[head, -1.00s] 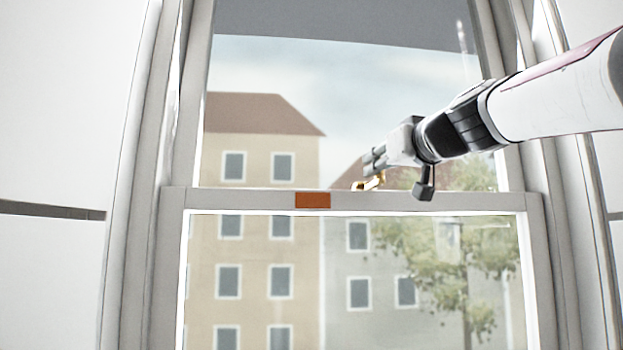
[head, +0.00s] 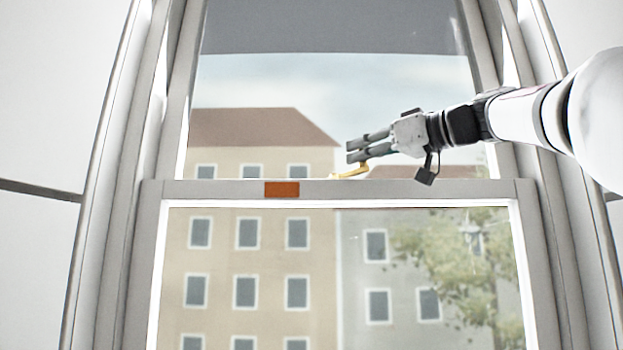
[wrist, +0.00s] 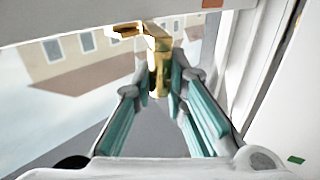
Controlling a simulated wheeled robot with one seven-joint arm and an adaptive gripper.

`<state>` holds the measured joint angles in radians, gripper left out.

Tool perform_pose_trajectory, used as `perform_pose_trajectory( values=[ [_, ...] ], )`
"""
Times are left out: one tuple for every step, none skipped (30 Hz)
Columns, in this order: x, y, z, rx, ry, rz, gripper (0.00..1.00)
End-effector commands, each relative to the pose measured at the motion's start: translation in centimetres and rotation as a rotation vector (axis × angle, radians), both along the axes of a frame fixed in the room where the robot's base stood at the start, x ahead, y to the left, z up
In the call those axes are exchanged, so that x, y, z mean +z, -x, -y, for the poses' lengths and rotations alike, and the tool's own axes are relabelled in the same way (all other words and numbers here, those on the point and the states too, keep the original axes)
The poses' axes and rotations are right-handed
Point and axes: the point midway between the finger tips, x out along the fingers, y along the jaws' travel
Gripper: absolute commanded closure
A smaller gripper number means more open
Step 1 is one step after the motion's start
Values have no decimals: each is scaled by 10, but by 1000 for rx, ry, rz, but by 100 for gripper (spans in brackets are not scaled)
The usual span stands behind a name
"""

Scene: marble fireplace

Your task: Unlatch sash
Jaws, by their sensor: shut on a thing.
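The sash's brass latch (head: 350,172) sits on top of the pale meeting rail (head: 420,189) of the window, right of an orange patch. My gripper (head: 352,151) reaches in from the right, its fingers just above the rail, at the latch. In the wrist view, the latch (wrist: 158,72) stands between the teal-padded fingers of my gripper (wrist: 161,88), which are shut on its lever. The latch's base and the rail are at the top of that view. The far finger's exact contact is hard to see in the head view.
The orange patch (head: 282,189) marks the rail's front. Window frame sides stand left (head: 120,230) and right (head: 555,230), with pale walls beyond. A dark blind (head: 330,27) covers the top of the glass. Buildings and a tree show outside.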

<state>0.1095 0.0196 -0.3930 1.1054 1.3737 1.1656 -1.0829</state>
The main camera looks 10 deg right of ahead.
Motion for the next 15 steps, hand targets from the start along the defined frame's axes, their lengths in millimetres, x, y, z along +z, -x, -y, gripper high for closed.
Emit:
perform_pose_trajectory(
  values=[
    [1, -3, 7, 30, 0, -7, 100],
    [1, -4, 8, 54, 1, -7, 100],
    [2, -4, 10, 86, 0, -6, 100],
    [2, -5, 11, 110, 0, -6, 100],
    [3, -5, 13, 133, 0, -6, 100],
    [3, -5, 14, 164, -1, -6, 100],
    [3, -6, 15, 186, 0, -6, 100],
    [3, -6, 16, 209, -1, -6, 100],
    [4, -7, 17, 238, 0, -6, 100],
    [4, -7, 18, 258, -1, -5, 100],
    [4, -7, 18, 277, 0, -4, 100],
    [4, -8, 19, 303, -1, -4, 100],
    [4, -8, 19, 320, -1, -4, 100],
    [4, -8, 20, 336, -1, -3, 100],
    [3, -9, 20, 357, -1, -3, 100]
  ],
)
